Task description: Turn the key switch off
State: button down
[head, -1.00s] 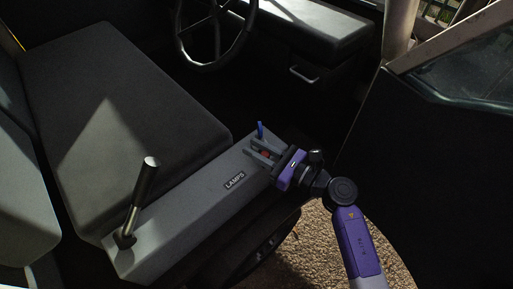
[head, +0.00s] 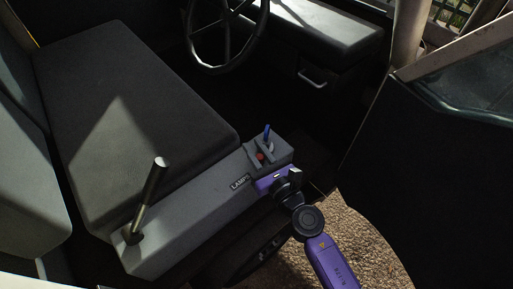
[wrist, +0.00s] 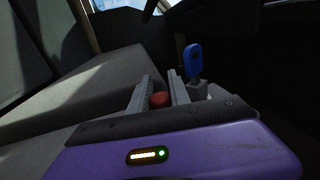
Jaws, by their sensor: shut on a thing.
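The key switch has a bright blue key (head: 267,133) standing upright at the far end of the grey console. The blue key also shows in the wrist view (wrist: 193,60), just outside the right finger. My gripper (head: 258,147) reaches over the console from its near right side. Its two grey fingers lie either side of a red knob (head: 260,157), shut on it. The red knob shows between the fingers in the wrist view (wrist: 160,100). The blue key is not between the fingers.
A LAMPS label (head: 240,183) is on the console (head: 190,220). A dark panel (head: 440,170) stands at right.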

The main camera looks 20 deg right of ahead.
jog(key=shift+w+a+m+h, duration=0.2)
jog(key=shift+m+h, duration=0.2)
jog(key=shift+h, duration=0.25)
jog(key=shift+w+a+m+h, duration=0.1)
jog(key=shift+w+m+h, duration=0.1)
jog(key=shift+m+h, duration=0.35)
jog(key=shift+w+a+m+h+p, duration=0.1)
jog(key=shift+w+m+h+p, duration=0.15)
jog(key=shift+m+h, duration=0.45)
jog(key=shift+w+a+m+h+p, duration=0.15)
jog(key=shift+w+m+h, duration=0.15)
jog(key=shift+h, duration=0.8)
jog(key=shift+w+m+g+h, duration=0.4)
jog(key=shift+m+h, duration=0.3)
jog(key=shift+h, duration=0.3)
jog(key=shift+w+m+g+h, duration=0.35)
jog(key=shift+m+h, duration=0.3)
jog(key=shift+h, duration=0.35)
jog(key=shift+d+g+h, duration=0.1)
jog(key=shift+g+h, duration=0.15)
jog(key=shift+h, duration=0.05)
jog(key=c, duration=1.5)
grip_release()
jog(key=shift+b+v, duration=0.65)
jog(key=shift+v, duration=3.25)
